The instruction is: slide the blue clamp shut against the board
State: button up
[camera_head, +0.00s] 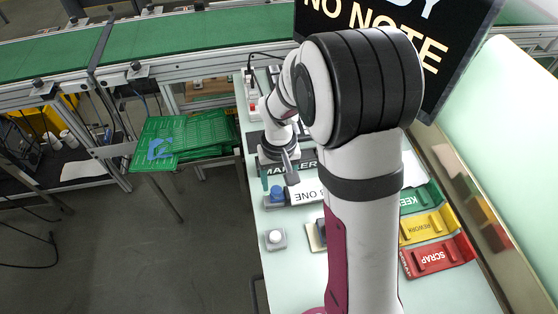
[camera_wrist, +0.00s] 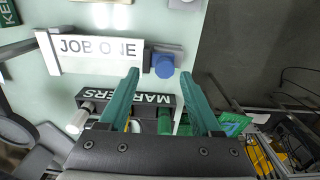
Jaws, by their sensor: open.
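The blue clamp (camera_head: 277,194) sits on a grey base at the left end of the white board marked ONE (camera_head: 308,191). In the wrist view the blue clamp (camera_wrist: 163,67) is just right of the JOB ONE board (camera_wrist: 100,54), with a narrow gap showing between them. My gripper (camera_wrist: 160,73) is open and empty, its two green fingers on either side of the clamp in the picture. I cannot tell how high the fingertips are above it. In the head view my gripper (camera_head: 277,178) is beside the clamp, and my arm hides part of the board.
A dark MARKERS holder (camera_wrist: 150,98) with markers lies below the board in the wrist view. A grey box with a white button (camera_head: 275,238) stands near the bench's left edge. KEEP, REWORK (camera_head: 428,226) and SCRAP trays are at the right. Green circuit boards (camera_head: 190,133) lie beyond the bench.

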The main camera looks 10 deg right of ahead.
aim_at(279, 190)
notch_tip(279, 190, up, 13)
jog(key=shift+r, duration=0.2)
jog(key=shift+s, duration=0.1)
